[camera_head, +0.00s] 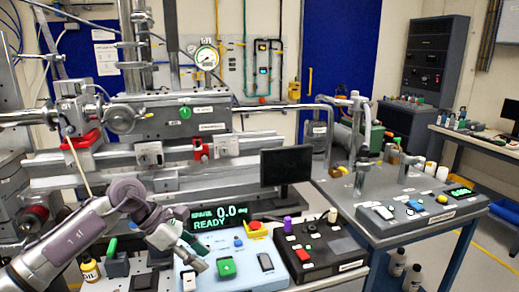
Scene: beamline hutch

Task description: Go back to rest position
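My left arm comes in from the lower left. My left gripper (198,258) hangs over the left part of a light blue control box (262,274) with a green button, a blue button and a red emergency stop. Its fingers point down and to the right, and they are too small and overlapped to show whether they are open or shut. I see nothing clearly held in them. The display (218,216) behind the gripper reads 0.0 and READY. My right gripper is not in view.
A black control box (318,250) stands right of the blue one. A dark monitor (286,166) and steel beamline equipment (170,115) stand behind. A grey table (375,217) holds another panel at the right.

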